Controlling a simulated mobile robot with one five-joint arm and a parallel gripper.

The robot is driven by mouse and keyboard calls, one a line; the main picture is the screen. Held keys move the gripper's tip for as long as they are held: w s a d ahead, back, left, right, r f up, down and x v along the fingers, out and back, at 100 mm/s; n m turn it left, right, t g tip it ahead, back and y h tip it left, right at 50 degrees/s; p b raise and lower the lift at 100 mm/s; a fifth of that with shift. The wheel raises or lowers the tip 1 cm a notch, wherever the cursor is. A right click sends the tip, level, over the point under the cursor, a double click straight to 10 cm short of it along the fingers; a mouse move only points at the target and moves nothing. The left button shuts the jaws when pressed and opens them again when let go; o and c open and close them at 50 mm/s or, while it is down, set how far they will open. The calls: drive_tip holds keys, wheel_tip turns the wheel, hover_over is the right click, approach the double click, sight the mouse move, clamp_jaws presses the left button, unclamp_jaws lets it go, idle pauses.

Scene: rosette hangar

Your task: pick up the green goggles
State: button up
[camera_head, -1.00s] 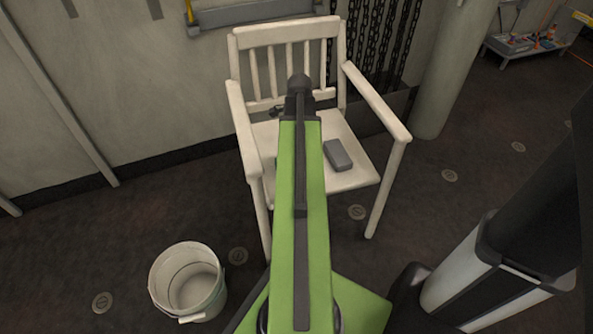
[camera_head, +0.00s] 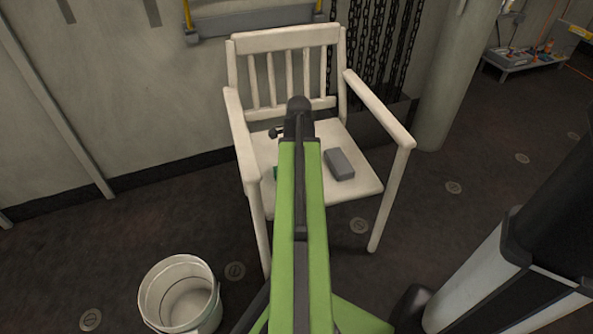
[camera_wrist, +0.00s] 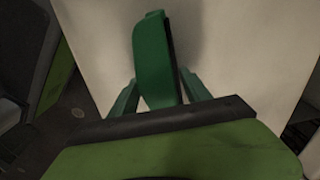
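The green goggles (camera_wrist: 153,62) lie on the pale chair seat in the wrist view, long side running up the picture, with a dark strip along their right edge. In the head view only a small green bit (camera_head: 276,172) shows left of my arm; the arm hides the rest. My gripper (camera_wrist: 158,76) has two green fingers apart, one on each side of the goggles' lower part. I cannot tell whether they touch the goggles. The head view hides the fingers behind my arm.
The white chair (camera_head: 285,41) has armrests on both sides. A grey block (camera_head: 339,164) lies on its seat right of my arm, and a small dark object (camera_head: 275,132) lies at its back left. A white bucket (camera_head: 180,297) stands on the floor at front left.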

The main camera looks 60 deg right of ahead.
drive_tip(key=c, duration=1)
